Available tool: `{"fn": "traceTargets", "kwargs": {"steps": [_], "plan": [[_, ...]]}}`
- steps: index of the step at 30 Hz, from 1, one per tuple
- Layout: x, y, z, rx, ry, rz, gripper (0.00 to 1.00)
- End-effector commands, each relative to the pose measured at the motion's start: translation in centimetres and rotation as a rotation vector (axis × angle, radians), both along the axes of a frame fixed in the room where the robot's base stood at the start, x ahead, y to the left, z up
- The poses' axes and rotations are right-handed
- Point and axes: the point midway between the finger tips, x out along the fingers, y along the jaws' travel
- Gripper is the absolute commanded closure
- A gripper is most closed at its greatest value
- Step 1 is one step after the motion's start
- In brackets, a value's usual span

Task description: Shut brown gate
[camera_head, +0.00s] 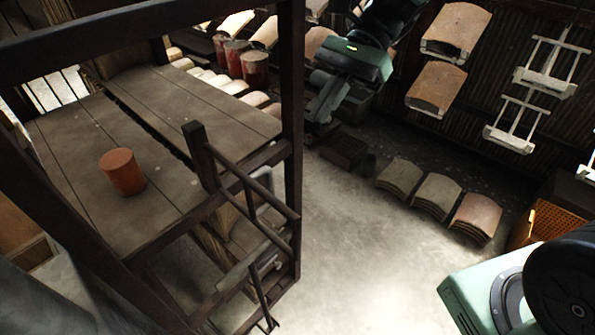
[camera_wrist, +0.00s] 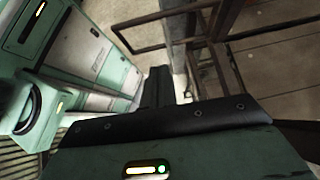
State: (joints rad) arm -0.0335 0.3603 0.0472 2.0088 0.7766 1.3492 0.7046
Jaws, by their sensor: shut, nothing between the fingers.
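The brown gate (camera_head: 262,232), a frame of thin dark bars, is at the near right side of the wooden platform in the head view. Its bars slant between a short post and the tall corner post. I cannot tell how far it stands open. In the wrist view, brown bars (camera_wrist: 146,47), likely the gate's, cross the upper middle beyond my gripper. My gripper (camera_wrist: 157,78) shows there as dark fingers past a black edge, shut and empty. The fingers appear close to the bars, but I cannot tell whether they touch.
The plank platform (camera_head: 75,135) holds a rust-red pot (camera_head: 122,172). Tall dark posts (camera_head: 292,120) and beams frame it. Stacks of curved tiles (camera_head: 437,194) stand on the floor at right. The pale middle floor (camera_head: 360,245) is clear.

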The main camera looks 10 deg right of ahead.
Motion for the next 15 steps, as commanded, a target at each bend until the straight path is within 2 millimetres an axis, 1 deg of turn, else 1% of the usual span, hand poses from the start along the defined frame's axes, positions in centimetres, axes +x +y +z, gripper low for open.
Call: {"fn": "traceTargets", "kwargs": {"steps": [2, 5, 15], "plan": [[-0.4, 0.6, -0.2, 0.000, 0.004, 0.005, 1.00], [-1.2, 1.7, -1.2, -0.002, 0.005, 0.006, 1.00], [-4.0, 6.3, -5.6, -0.003, 0.005, 0.008, 1.00]]}}
